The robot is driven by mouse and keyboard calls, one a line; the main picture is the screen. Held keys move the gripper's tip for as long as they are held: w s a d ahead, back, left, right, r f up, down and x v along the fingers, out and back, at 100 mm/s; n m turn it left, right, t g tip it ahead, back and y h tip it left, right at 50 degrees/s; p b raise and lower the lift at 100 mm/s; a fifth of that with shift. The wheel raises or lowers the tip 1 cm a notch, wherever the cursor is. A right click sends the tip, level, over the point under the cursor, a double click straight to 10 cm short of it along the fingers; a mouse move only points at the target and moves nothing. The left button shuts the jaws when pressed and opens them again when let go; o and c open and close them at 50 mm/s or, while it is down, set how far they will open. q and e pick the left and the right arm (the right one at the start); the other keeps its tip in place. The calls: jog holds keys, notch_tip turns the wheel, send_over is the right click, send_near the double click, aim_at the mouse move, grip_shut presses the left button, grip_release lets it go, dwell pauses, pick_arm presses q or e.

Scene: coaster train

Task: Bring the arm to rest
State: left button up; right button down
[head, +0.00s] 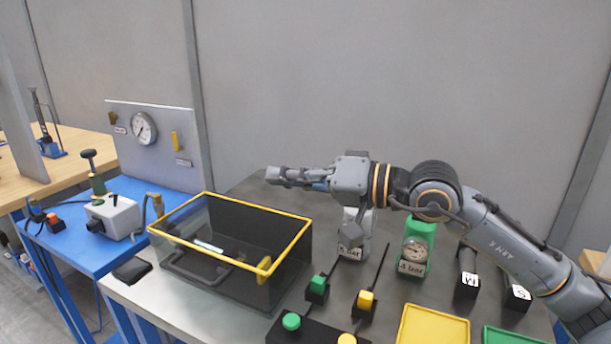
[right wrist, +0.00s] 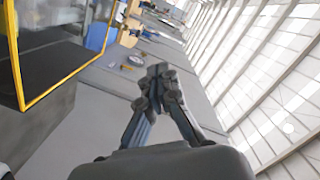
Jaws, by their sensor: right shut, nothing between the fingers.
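My right gripper (head: 286,175) is in the head view, reaching in from the right and pointing left above the grey table (head: 262,184). Its fingers are shut with nothing between them. In the right wrist view the fingertips of my right gripper (right wrist: 160,72) meet, with free air around them. The right arm (head: 500,235) extends across the right half of the head view, above the table. My left gripper is in neither view.
A clear bin with a yellow rim (head: 262,211) stands left of centre, below the gripper. A green gauge block (head: 416,250) and a grey block (head: 355,247) stand under the arm. Green and yellow buttons and trays fill the front. A blue table (head: 75,253) is at left.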

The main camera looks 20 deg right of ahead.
jog(key=v, duration=0.3)
jog(key=shift+s+d+r, duration=0.1)
jog(key=shift+s+d, duration=0.05)
jog(key=shift+s, duration=0.05)
